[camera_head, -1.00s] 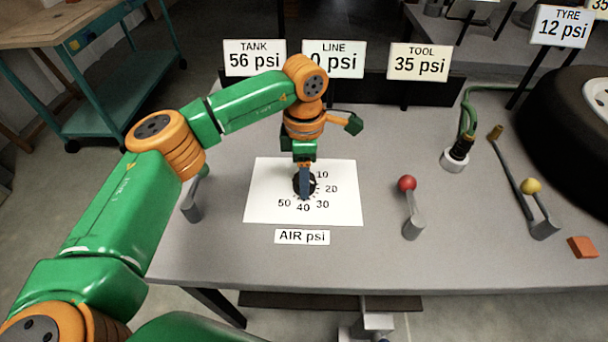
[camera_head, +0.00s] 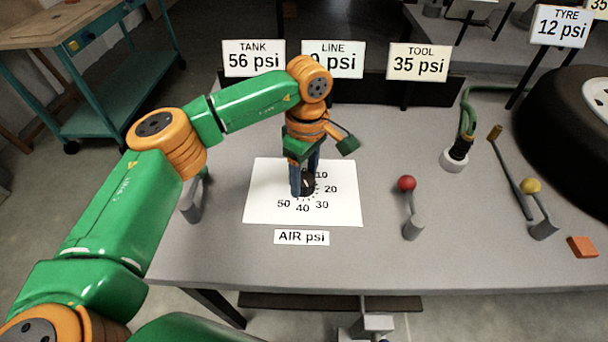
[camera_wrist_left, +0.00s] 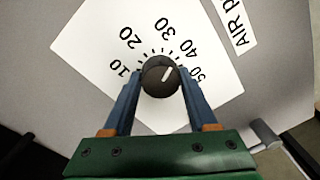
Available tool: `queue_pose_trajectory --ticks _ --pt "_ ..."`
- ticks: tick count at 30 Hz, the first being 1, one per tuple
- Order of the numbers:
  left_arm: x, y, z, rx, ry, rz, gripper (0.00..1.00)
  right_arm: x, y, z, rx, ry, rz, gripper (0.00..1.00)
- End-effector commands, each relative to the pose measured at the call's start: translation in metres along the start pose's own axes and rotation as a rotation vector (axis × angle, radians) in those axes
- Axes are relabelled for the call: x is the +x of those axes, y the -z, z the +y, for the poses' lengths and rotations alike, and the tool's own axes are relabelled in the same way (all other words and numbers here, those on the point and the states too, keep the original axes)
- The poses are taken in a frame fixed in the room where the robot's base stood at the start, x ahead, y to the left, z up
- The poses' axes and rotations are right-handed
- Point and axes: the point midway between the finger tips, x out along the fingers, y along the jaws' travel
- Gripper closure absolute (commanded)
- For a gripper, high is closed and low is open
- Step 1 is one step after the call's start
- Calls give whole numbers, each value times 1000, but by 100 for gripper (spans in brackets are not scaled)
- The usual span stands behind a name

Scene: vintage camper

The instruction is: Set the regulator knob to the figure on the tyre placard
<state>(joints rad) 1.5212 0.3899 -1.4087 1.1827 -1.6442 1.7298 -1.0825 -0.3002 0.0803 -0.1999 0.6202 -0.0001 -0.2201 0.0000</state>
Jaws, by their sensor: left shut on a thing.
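The black regulator knob (camera_head: 308,186) sits on a white dial sheet (camera_head: 263,205) marked 10 to 50, above the label AIR psi (camera_head: 302,237). My left gripper (camera_head: 304,186) reaches down from above, one finger on each side of the knob, shut on it. In the left wrist view the knob (camera_wrist_left: 160,77) lies between the fingertips (camera_wrist_left: 160,84). Its white pointer line seems to aim between 30 and 40. The TYRE sign (camera_head: 560,27) reads 12 psi. A cream sign cut off at the top right corner (camera_head: 599,5) shows 35. My right gripper is not in view.
Signs read TANK (camera_head: 254,59) 56 psi and TOOL (camera_head: 419,63) 35 psi; the LINE sign (camera_head: 343,60) is partly hidden by my arm. A red-balled lever (camera_head: 407,184), a yellow-balled lever (camera_head: 531,186), a hose fitting (camera_head: 455,159) and a tyre (camera_head: 560,125) stand right of the dial.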

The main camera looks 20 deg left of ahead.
Motion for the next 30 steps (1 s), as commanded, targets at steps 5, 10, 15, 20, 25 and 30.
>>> queue_pose_trajectory --ticks 5,10,15,20,25,30 --pt "0 0 0 11 0 0 98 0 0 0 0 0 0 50" --pt "0 0 0 12 0 1 98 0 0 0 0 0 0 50" --pt "0 0 0 11 0 1 34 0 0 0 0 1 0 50" --pt "0 0 0 11 0 1 12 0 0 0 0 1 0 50" --pt "0 0 0 11 0 1 12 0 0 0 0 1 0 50" --pt "-21 0 1 10 -3 2 12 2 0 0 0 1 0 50"
